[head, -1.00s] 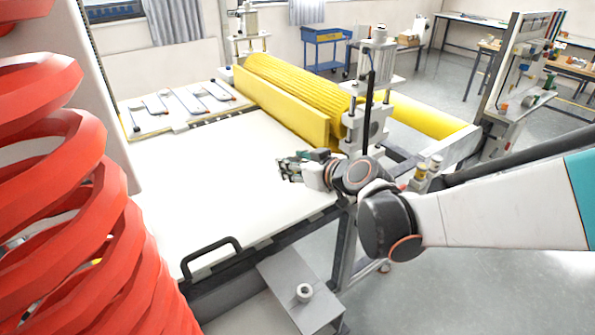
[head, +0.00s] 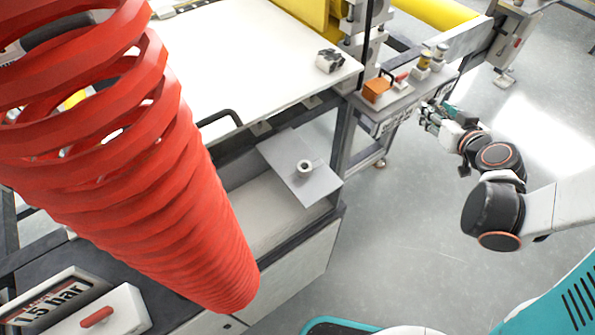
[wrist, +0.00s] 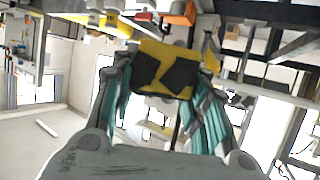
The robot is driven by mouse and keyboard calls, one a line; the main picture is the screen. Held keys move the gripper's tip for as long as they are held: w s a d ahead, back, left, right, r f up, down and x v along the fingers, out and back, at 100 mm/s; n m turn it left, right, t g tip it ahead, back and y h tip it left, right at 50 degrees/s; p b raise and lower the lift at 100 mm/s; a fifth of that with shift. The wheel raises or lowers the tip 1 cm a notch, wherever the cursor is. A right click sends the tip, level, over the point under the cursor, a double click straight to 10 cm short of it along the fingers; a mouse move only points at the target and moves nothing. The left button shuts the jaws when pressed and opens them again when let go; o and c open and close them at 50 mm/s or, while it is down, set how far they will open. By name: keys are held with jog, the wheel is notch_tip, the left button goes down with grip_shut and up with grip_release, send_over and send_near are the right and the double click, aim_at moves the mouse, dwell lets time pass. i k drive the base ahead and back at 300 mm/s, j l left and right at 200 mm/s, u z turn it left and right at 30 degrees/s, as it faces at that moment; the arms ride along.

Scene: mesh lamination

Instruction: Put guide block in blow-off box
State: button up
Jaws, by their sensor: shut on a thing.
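My gripper (head: 428,118) is at the right of the head view, over the floor beyond the small shelf. In the wrist view its fingers are shut on a yellow block with black patches (wrist: 162,56), which looks like the guide block. In the head view it is too small to make out. The open grey box (head: 262,222), which looks like the blow-off box, stands at lower centre, left of and nearer than my gripper. A grey plate with a round fitting (head: 304,167) lies over its right back part.
A small grey and black block (head: 329,61) sits near the corner of the white table (head: 250,60). A shelf with an orange box (head: 376,90) and knobs lies between table and gripper. The red coil (head: 170,190) hides much of the left. The floor below my gripper is clear.

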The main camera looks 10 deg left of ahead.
aim_at(262, 211)
jog(key=k+z, duration=0.35)
jog(key=k+l+z, duration=0.1)
jog(key=z, duration=0.25)
jog(key=k+j+z, duration=0.6)
jog(key=k+z, duration=0.15)
jog(key=k, duration=0.2)
jog(key=k+j, duration=0.25)
jog(key=k, duration=0.25)
jog(key=k+j, duration=0.25)
jog(key=k, duration=0.25)
jog(key=k+j, duration=0.25)
jog(key=k, duration=0.25)
